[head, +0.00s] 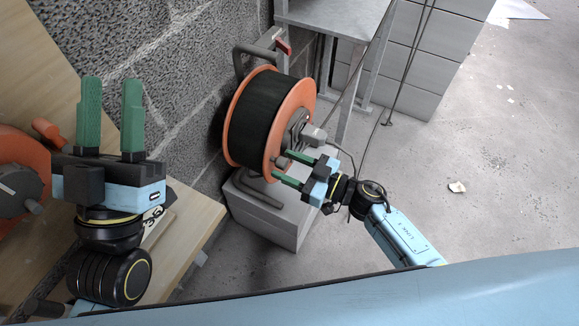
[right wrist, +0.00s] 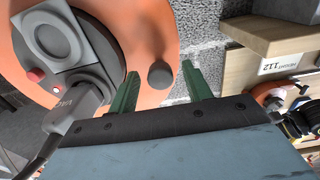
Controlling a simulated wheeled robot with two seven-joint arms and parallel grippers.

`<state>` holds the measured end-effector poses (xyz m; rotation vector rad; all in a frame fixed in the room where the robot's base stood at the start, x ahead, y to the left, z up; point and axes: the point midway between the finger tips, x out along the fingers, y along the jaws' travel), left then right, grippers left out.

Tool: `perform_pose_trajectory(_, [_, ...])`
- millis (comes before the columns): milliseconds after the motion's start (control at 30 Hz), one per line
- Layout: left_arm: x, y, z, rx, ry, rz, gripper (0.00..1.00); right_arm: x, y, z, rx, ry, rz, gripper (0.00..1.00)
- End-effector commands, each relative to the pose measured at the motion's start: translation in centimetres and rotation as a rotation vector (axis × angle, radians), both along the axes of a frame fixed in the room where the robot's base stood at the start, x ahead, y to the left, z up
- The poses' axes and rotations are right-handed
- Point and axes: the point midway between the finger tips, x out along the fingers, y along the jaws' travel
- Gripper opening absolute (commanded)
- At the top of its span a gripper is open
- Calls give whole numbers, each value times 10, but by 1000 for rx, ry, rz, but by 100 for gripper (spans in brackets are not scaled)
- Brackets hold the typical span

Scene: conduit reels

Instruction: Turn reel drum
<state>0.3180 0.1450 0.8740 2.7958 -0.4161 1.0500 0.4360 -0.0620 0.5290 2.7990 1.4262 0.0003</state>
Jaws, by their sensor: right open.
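The reel drum (head: 262,120) is wound with black conduit between two orange flanges. It sits in a grey frame on a grey block by the wall. A dark grey crank knob (right wrist: 161,76) sticks out of the near flange. My right gripper (head: 283,166) is open at that flange. In the right wrist view its green fingers (right wrist: 160,78) stand on either side of the knob, with gaps showing. A grey socket unit with a plug and cable (right wrist: 75,95) is at the drum's hub. My left gripper (head: 111,88) is open and empty, fingers up, far left of the drum.
A second orange reel (head: 22,178) is at the left edge by a wooden board (head: 45,50). The grey block (head: 270,222) supports the drum. A grey table (head: 335,15) stands behind it, with hanging cables. The floor at the right is mostly clear.

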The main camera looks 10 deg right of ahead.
Motion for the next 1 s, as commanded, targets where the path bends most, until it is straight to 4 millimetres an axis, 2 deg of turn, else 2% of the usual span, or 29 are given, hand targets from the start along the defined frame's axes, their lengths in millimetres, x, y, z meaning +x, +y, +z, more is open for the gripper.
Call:
perform_pose_trajectory(233, [0,0,1,-1,-4,0,36,0,1,0,0,0,0,49])
perform_pose_trajectory(633, [0,0,1,0,-4,1,36,0,0,0,0,0,0,0])
perform_pose_trajectory(1000, [-2,1,0,-6,-20,0,36,-1,1,-6,-23,-29,0,0])
